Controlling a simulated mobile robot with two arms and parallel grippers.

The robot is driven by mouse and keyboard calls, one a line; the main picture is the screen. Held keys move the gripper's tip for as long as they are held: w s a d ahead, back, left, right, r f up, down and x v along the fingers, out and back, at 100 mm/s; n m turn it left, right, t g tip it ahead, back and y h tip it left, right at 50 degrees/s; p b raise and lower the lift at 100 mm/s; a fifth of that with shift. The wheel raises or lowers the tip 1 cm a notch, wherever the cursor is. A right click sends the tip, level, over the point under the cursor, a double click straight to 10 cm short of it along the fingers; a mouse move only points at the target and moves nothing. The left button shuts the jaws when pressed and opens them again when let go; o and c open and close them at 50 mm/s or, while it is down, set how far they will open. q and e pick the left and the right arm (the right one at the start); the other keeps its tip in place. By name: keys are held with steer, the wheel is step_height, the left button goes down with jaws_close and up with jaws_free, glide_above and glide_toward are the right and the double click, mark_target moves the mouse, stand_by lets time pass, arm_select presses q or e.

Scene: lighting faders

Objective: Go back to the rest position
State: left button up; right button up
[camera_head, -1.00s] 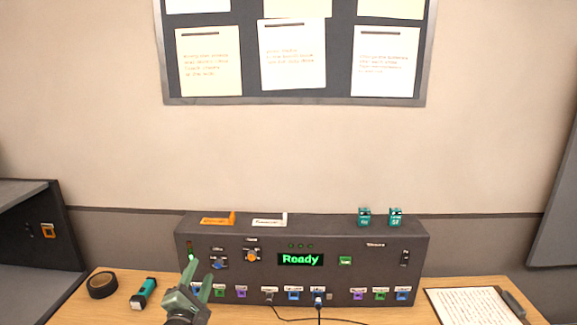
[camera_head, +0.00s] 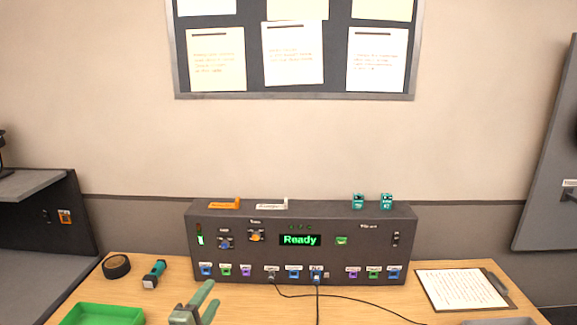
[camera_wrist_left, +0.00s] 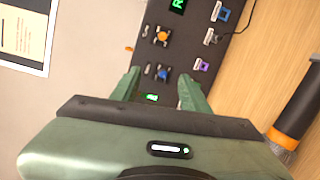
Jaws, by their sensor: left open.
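My left gripper (camera_head: 207,299) is open and empty at the bottom of the head view, in front of the lower left part of a dark control console (camera_head: 365,262). In the left wrist view its two green fingers (camera_wrist_left: 160,90) stand apart with nothing between them but the console behind. The console's display (camera_head: 300,240) reads "Ready" in green. A lit green fader (camera_head: 200,240) is at the console's left end, beside a blue knob (camera_head: 225,243) and an orange knob (camera_head: 257,236). My right gripper is not in view.
A green tray (camera_head: 103,316), a tape roll (camera_head: 116,266) and a flashlight (camera_head: 154,274) are on the table at left. A clipboard (camera_head: 460,289) lies at right. Black cables (camera_head: 370,304) run from the console's front. Two teal blocks (camera_head: 372,201) sit on the console.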

arm_select(q)
steer(key=s+d+f+m+g, duration=0.2)
steer(key=s+f+m+g, duration=0.2)
steer(key=s+f+m, duration=0.45)
steer(key=s+d+f+m+g, duration=0.25)
steer(key=s+m+g, duration=0.2)
steer(key=s, duration=0.65)
steer(key=s+a+f+m+g+y, duration=0.1)
steer(key=s+a+m+g+y, duration=0.15)
steer(key=s, duration=0.75)
steer(key=s+a+f+m+g+y, duration=0.1)
steer(key=s+a+m+g, duration=0.25)
steer(key=s, duration=0.65)
steer(key=s+f+b+x, duration=0.1)
steer(key=s+b+x, duration=0.2)
steer(key=x, duration=1.1)
steer(key=s+b+x, duration=0.2)
steer(key=s+x, duration=0.1)
steer(key=x, duration=1.1)
steer(key=s+a+f+b, duration=0.1)
steer(key=s+f+b, duration=0.1)
steer(key=s+f, duration=0.7)
steer(key=s+a+f+m+g+b, duration=0.1)
steer(key=s+f+b, duration=0.2)
steer(key=s+f, duration=0.6)
step_height(320, 180, down, 6)
steer(key=shift+s+a+r, duration=0.1)
steer(key=shift+s+a, duration=0.15)
steer(key=shift+a, duration=0.05)
